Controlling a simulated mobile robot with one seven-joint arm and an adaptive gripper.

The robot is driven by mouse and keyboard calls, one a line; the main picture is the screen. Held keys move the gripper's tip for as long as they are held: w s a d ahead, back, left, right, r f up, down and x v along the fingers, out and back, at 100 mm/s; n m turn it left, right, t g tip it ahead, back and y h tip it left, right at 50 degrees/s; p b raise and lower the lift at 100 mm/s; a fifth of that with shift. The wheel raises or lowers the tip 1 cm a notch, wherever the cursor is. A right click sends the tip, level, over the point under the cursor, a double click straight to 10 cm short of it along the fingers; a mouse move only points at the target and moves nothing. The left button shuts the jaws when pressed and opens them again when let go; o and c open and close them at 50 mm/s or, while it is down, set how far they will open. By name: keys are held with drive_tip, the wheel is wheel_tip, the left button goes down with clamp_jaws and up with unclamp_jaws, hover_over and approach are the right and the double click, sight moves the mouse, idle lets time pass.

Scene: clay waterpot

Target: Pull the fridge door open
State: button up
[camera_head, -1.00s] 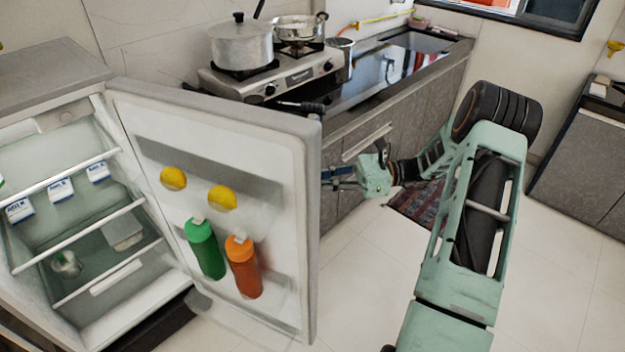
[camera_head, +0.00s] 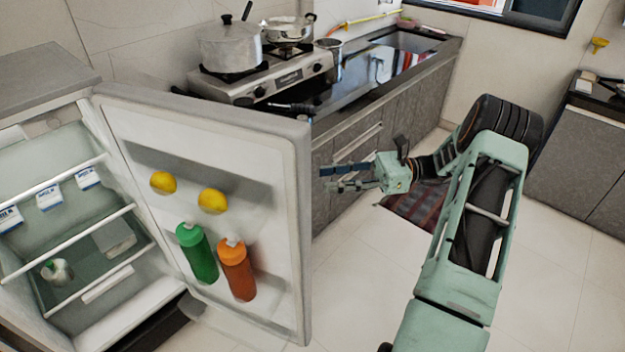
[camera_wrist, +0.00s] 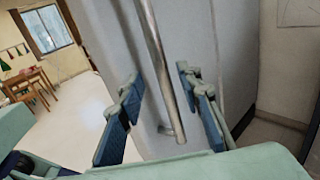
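The fridge (camera_head: 40,62) stands at the left with its door (camera_head: 255,180) wide open, the door's inner side facing the head camera. Its shelves and inside are in plain view. My gripper (camera_head: 338,178) is just right of the door's free edge in the head view, apart from that edge. In the wrist view my gripper (camera_wrist: 160,108) is open, with its two blue-padded fingers spread. The metal door handle (camera_wrist: 158,62) runs between and beyond the fingers, along the door's grey outer face (camera_wrist: 115,50). The fingers are not closed on the handle.
The counter (camera_head: 370,85) with the stove (camera_head: 265,80) and pots lies behind the door and gripper. A dark red rug (camera_head: 412,208) lies on the floor. Tiled floor (camera_head: 365,270) is clear in front of the door. A wooden table (camera_wrist: 30,85) shows at the wrist view's left.

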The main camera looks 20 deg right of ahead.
drive_tip(key=d, duration=0.5)
drive_tip(key=shift+s, duration=0.35)
drive_tip(key=shift+a, duration=0.1)
